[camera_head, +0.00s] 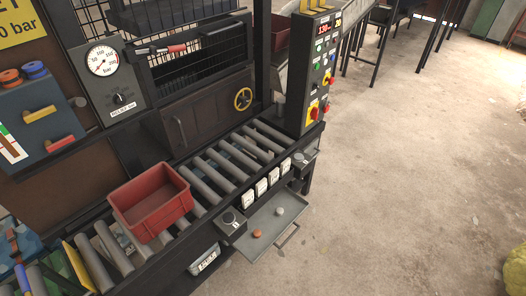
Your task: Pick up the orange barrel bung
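A small orange piece (257,234), which looks like the barrel bung, lies in a shallow grey pull-out tray (262,246) below the front edge of the roller conveyor. A small pale grey piece (279,211) lies farther back in the same tray, apart from the orange one. Both are too small to make out in detail. Neither of my grippers shows in the head view.
A red crate (150,203) sits on the roller conveyor (222,168). A control box (318,70) with buttons stands at the conveyor's far end. A pressure gauge (102,60) is at the upper left. Open concrete floor (400,180) lies to the right.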

